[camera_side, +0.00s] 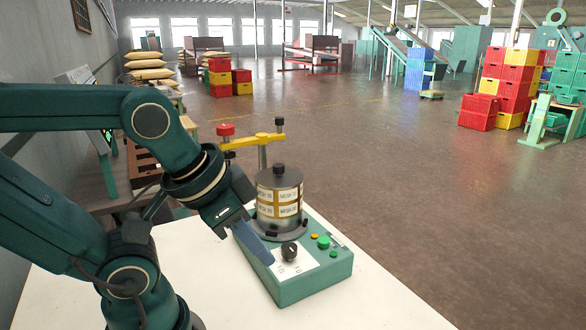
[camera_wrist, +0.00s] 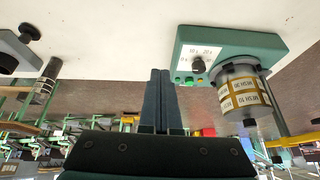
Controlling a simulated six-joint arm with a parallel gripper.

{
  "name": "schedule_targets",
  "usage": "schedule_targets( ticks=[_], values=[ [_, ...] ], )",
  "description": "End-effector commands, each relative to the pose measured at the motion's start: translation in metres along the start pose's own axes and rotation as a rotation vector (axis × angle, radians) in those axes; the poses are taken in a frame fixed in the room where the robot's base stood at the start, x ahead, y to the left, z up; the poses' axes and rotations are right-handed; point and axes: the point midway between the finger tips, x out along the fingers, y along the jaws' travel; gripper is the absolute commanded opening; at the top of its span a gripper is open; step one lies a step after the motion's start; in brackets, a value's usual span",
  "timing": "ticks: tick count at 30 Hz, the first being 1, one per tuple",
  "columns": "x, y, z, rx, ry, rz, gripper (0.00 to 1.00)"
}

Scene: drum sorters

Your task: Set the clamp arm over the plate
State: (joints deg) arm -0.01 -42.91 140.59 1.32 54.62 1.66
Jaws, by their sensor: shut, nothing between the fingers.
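The device has a green base (camera_side: 310,270) on the white table. A stacked drum with gold "MESH" labels (camera_side: 279,205) stands upright on it, capped by a grey top plate with a black knob (camera_side: 279,169). A yellow clamp arm (camera_side: 250,141) sits on a post (camera_side: 262,157) behind the drum, above the plate's height. Its red knob (camera_side: 226,130) is at the left end, off to the side of the drum. My gripper (camera_side: 268,258) is shut and empty, low at the base's front left. In the wrist view, its fingers (camera_wrist: 158,75) are together beside the drum (camera_wrist: 242,94).
The base carries a black dial (camera_side: 289,250) and a green button (camera_side: 323,241) close to my fingers. The white table (camera_side: 350,310) has free room in front. A dark knobbed object (camera_wrist: 20,45) shows at the wrist view's left. Coloured crates (camera_side: 505,80) stand far behind.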

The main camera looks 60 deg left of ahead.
Motion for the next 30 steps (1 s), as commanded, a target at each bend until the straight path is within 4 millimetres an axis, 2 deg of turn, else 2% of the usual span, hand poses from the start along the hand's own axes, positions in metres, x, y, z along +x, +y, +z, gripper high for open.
schedule_targets(
  ticks=[8, 18, 24, 30],
  values=[
    [-0.037, -0.029, -0.056, 0.074, 0.036, -0.11, 0.0],
    [-0.071, -0.082, -0.126, 0.079, 0.028, -0.284, 0.0],
    [-0.082, -0.119, -0.16, 0.046, 0.008, -0.383, 0.0],
    [-0.08, -0.151, -0.183, -0.001, -0.014, -0.455, 0.0]
  ],
)
